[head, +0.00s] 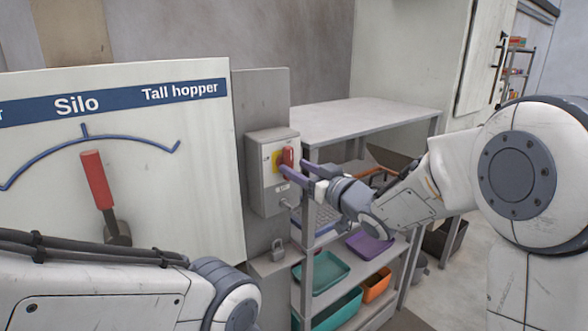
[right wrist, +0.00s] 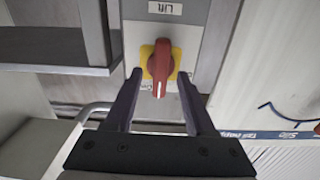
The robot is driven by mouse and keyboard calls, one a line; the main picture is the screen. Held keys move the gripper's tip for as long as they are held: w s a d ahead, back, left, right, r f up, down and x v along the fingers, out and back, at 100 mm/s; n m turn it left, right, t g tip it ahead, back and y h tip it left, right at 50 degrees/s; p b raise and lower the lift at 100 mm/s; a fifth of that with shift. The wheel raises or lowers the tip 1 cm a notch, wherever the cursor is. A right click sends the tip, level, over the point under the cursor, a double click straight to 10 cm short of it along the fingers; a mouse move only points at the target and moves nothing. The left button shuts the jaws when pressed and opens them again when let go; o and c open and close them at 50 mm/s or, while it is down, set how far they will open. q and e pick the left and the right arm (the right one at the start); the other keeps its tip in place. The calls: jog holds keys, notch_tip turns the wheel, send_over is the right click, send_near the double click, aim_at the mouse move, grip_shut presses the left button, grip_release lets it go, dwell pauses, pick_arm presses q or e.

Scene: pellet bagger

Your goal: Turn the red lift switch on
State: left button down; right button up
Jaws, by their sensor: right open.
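The red lift switch (head: 288,156) is a rotary knob on a yellow plate (head: 276,162), on the front of a grey box (head: 262,190). My right gripper (head: 293,168) is at the box front, its purple-grey fingers reaching toward the knob. In the right wrist view the red knob (right wrist: 160,66) lies between the two open fingers (right wrist: 159,76), with a visible gap on each side. The knob's handle lies lengthwise between the fingers, its white mark at the lower end. A "Lift" label (right wrist: 165,8) shows upside down above it. My left gripper is out of view.
A large dial board (head: 180,200) with a red pointer lever (head: 96,180) stands left of the box. A padlock (head: 278,250) sits below the box. A grey table (head: 360,120) and a shelf with coloured bins (head: 322,272) stand to the right.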

jog(key=b+v, duration=0.1)
jog(key=v, duration=0.7)
jog(key=shift+s, duration=0.15)
jog(key=shift+f, duration=0.1)
jog(key=s+a+f+m+g+h, duration=0.2)
jog(key=s+f+g+h, duration=0.45)
jog(key=s+f, duration=0.55)
jog(key=s+f+n+g+h, duration=0.1)
jog(key=s+f+g, duration=0.3)
jog(key=s, duration=0.5)
jog(key=s+f+n+g+h, duration=0.1)
jog(key=s+f+g, duration=0.3)
jog(key=s, duration=0.6)
jog(key=shift+h, duration=0.55)
